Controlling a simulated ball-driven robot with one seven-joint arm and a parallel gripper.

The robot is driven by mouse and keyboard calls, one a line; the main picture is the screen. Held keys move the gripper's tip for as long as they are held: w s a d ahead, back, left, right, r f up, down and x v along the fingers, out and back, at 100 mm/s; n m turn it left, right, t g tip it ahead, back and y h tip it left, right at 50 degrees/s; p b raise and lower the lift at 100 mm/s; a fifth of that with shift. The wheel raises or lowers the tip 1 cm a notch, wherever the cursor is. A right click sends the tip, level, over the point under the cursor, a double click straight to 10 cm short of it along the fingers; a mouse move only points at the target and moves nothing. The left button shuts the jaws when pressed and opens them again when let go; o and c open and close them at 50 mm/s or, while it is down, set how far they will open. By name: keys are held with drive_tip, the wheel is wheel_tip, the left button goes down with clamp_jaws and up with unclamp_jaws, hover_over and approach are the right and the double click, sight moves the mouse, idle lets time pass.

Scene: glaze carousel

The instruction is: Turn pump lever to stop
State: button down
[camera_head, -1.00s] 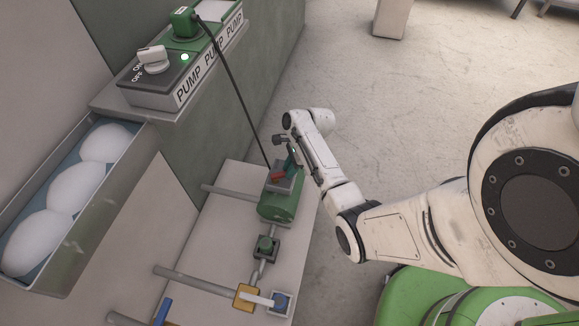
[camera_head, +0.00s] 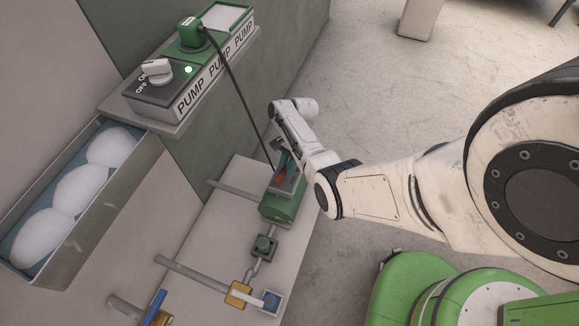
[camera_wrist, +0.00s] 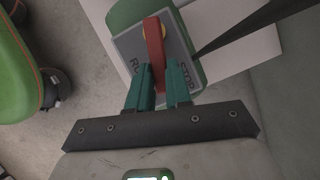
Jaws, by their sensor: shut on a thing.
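The pump lever is a red bar (camera_wrist: 155,45) on a grey plate on top of the green pump (camera_head: 283,207). In the wrist view the plate (camera_wrist: 130,43) reads "RU" at its left, the rest covered, and "STOP" at its right. The lever stands between the two words, roughly upright in the picture. My gripper (camera_wrist: 161,83) has its teal fingers closed on the lever's near end, one on each side. In the head view, my gripper (camera_head: 285,160) partly hides the red lever (camera_head: 280,175).
A black cable (camera_head: 240,95) runs from the control box (camera_head: 185,85), labelled PUMP, down toward the pump. The box has a white ON/OFF knob (camera_head: 156,70) and a lit green lamp (camera_head: 188,70). Pipes and a yellow fitting (camera_head: 237,294) lie nearer.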

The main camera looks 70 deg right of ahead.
drive_tip(key=shift+w+n+g+b, duration=0.25)
drive_tip(key=shift+w+n+g, duration=0.1)
drive_tip(key=shift+n, duration=0.45)
drive_tip(key=shift+w+n+g+b, duration=0.25)
drive_tip(key=shift+w+n, duration=0.1)
drive_tip(key=shift+n, duration=0.45)
drive_tip(key=c, duration=1)
unclamp_jaws()
drive_tip(key=shift+c, duration=0.2)
drive_tip(key=shift+d, duration=0.1)
drive_tip(key=p+v, duration=0.3)
drive_tip(key=v, duration=0.7)
drive_tip(key=shift+d+r, duration=0.2)
drive_tip(key=shift+r, duration=0.1)
drive_tip(key=shift+w, duration=0.1)
